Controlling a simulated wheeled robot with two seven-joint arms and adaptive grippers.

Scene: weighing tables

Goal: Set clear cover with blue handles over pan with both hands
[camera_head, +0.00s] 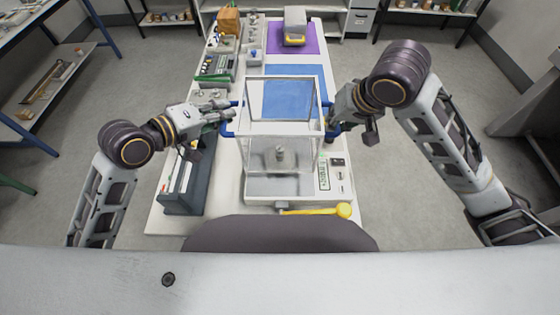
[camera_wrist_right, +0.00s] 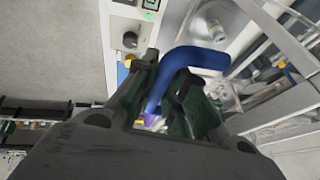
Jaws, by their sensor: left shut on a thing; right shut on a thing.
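The clear cover (camera_head: 283,83) is a see-through box with pale edges, and it is held over the balance (camera_head: 325,177) in the middle of the table. A weight (camera_head: 282,158) on the pan shows through the cover. My left gripper (camera_head: 229,117) is shut on the cover's left blue handle (camera_head: 228,130). My right gripper (camera_head: 333,119) is shut on the right blue handle, which shows in the right wrist view (camera_wrist_right: 197,57) between the fingers (camera_wrist_right: 168,85). The pan is partly hidden behind the cover; I cannot tell whether the cover touches the balance.
A yellow-handled tool (camera_head: 318,210) lies at the balance's front. A dark tray (camera_head: 186,182) stands to the left. A blue mat (camera_head: 292,71) and a purple mat (camera_head: 309,48) with a grey device (camera_head: 295,24) lie behind. Green-edged racks (camera_head: 215,67) and small items line the back left.

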